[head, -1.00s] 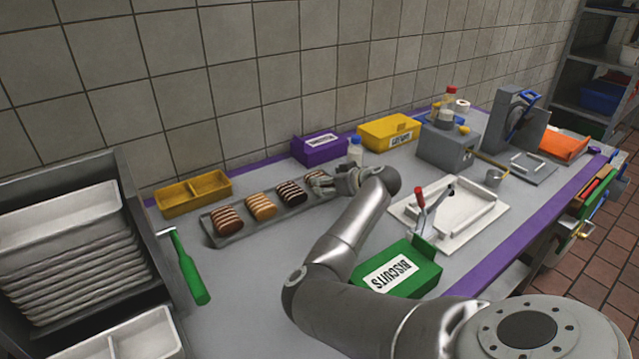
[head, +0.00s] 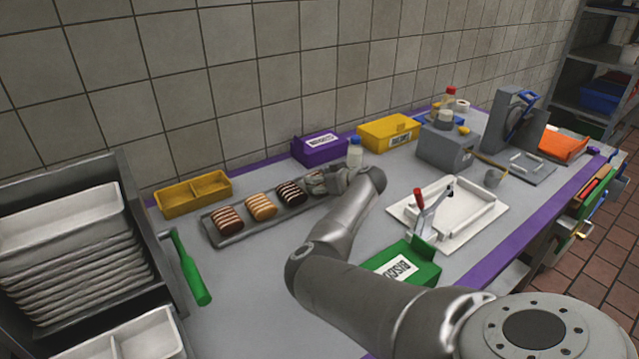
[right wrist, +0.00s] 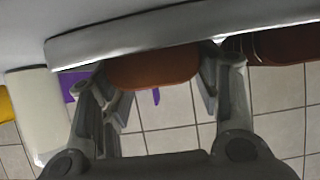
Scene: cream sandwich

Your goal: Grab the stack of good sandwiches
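A long grey tray (head: 237,238) lies on the counter below the tiled wall. Stacks of sandwiches stand on it in a row: a brown stack (head: 228,220), a light tan stack (head: 261,206) and a dark stack (head: 291,192) with cream layers. My right gripper (head: 318,185) is at the tray's right end and partly hides what stands there. In the right wrist view its open fingers (right wrist: 160,98) stand on either side of a brown sandwich piece (right wrist: 153,68) beside the tray edge (right wrist: 160,32). Firm contact cannot be made out. My left gripper is out of view.
A white bottle (head: 355,152) with a blue cap stands close to my right gripper. Behind are purple (head: 318,155) and yellow (head: 385,128) boxes. A green biscuits box (head: 425,268) and a white press (head: 415,216) stand at right. Free counter lies in front of the tray.

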